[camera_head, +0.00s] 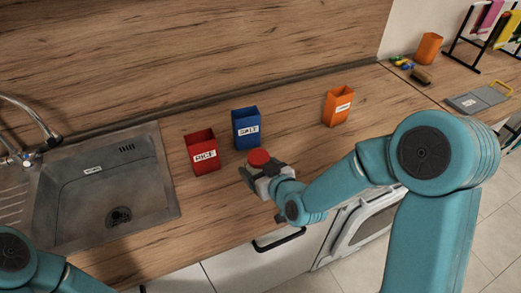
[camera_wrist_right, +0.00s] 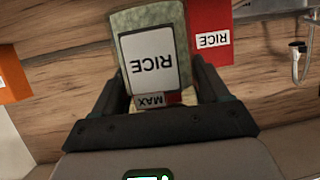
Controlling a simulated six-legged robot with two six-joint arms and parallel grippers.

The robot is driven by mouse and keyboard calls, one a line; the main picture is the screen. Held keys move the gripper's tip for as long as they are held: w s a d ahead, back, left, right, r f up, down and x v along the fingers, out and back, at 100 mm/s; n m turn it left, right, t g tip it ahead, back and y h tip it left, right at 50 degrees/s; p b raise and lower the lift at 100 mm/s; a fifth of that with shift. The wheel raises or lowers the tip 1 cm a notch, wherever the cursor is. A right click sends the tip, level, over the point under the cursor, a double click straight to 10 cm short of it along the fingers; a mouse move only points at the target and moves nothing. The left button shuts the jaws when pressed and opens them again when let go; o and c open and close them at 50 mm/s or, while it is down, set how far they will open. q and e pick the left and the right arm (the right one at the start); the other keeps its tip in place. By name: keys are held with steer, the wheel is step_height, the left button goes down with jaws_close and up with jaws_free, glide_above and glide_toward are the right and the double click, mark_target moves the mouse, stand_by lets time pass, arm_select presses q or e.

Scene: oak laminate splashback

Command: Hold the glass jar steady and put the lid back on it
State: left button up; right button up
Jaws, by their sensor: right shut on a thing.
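The glass jar (camera_wrist_right: 140,18) shows upside down in the right wrist view, with pale green contents and white labels reading RICE and MAX. My right gripper (camera_wrist_right: 157,82) is shut on it, a finger on either side. In the head view my right gripper (camera_head: 262,170) is over the counter in front of the blue box. A round red lid (camera_head: 259,157) shows at the gripper there, hiding most of the jar below. A bit of red also shows beside the MAX label. I cannot tell whether the lid is seated. My left gripper is out of view.
A red box (camera_head: 202,138) marked RICE and a blue box (camera_head: 246,114) marked SALT stand behind the gripper. An orange box (camera_head: 337,92) stands further right. A sink (camera_head: 75,187) is at left. The counter (camera_head: 210,215) is bare in front of the red box.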

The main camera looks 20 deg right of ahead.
steer(key=s+a+f+n+g+y, duration=0.1)
steer(key=a+n+g+y, duration=0.1)
steer(key=a, duration=0.3)
steer(key=s+a+f+n+g+y, duration=0.1)
steer(key=s+a+n+g+y, duration=0.1)
steer(key=a+n+y, duration=0.2)
steer(key=s+a+f+n+g+y, duration=0.1)
steer(key=a+n+g+y, duration=0.2)
steer(key=a, duration=0.3)
steer(key=shift+s+f+n+y, duration=0.3)
steer(key=shift+n+y, duration=0.1)
steer(key=shift+n, duration=0.4)
